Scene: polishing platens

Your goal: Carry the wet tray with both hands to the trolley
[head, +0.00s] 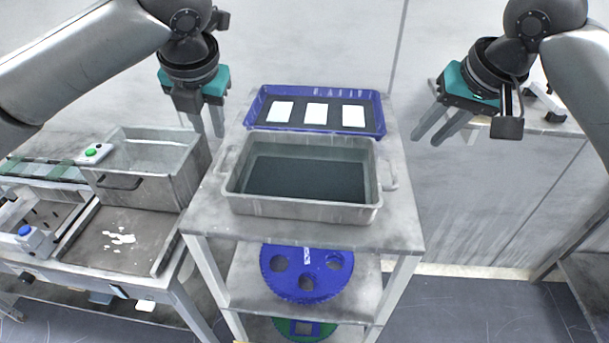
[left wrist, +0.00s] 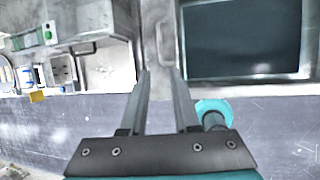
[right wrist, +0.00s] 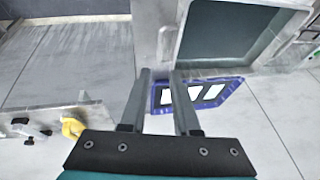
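A grey metal tray (head: 300,213) with dark liquid in it sits on the top shelf of a grey multi-shelf stand (head: 400,232). It has a loop handle at each short end, the left handle (head: 226,160) and the right handle (head: 388,176). My left gripper (head: 207,131) is open and empty, up and left of the tray's left end. My right gripper (head: 426,141) is open and empty, up and right of the right handle. The tray also shows in the left wrist view (left wrist: 305,45) and right wrist view (right wrist: 185,35). Neither gripper touches a handle.
A blue tray (head: 256,106) with three white pieces lies behind the metal tray. Blue and green discs (head: 304,284) sit on the lower shelves. A bench with a metal basin (head: 150,190) stands close on the left. A counter (head: 560,126) is at right; floor (head: 480,305) there is clear.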

